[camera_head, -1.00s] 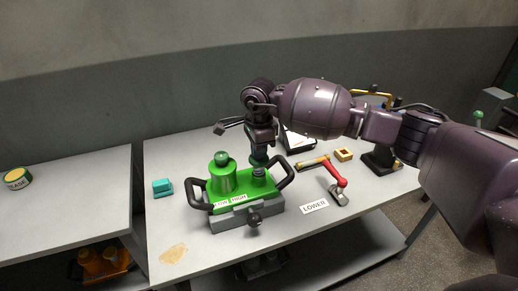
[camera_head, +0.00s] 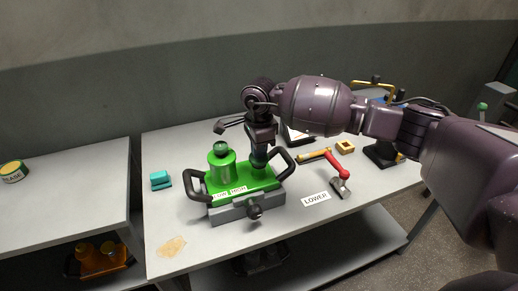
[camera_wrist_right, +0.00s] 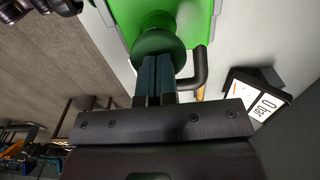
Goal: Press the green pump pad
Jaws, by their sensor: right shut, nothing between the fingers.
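The green pump unit (camera_head: 236,181) stands on the bench, with a green jar-shaped body (camera_head: 221,168) topped by a dark green knob at its left. My right gripper (camera_head: 259,158) is shut and empty, pointing down over the right part of the unit. In the right wrist view, a round dark green pad (camera_wrist_right: 158,42) is right at my closed fingertips (camera_wrist_right: 156,60), which overlap its near edge. I cannot tell whether they touch it. In the head view my gripper hides most of this pad. My left gripper is not in view.
Black handles (camera_head: 282,165) flank the unit; the right one is close to my gripper. A teal block (camera_head: 160,180), a LOWER label (camera_head: 316,198), a red-handled tool (camera_head: 337,166) and a yellow block (camera_head: 345,147) lie on the bench. The front left of the bench is mostly clear.

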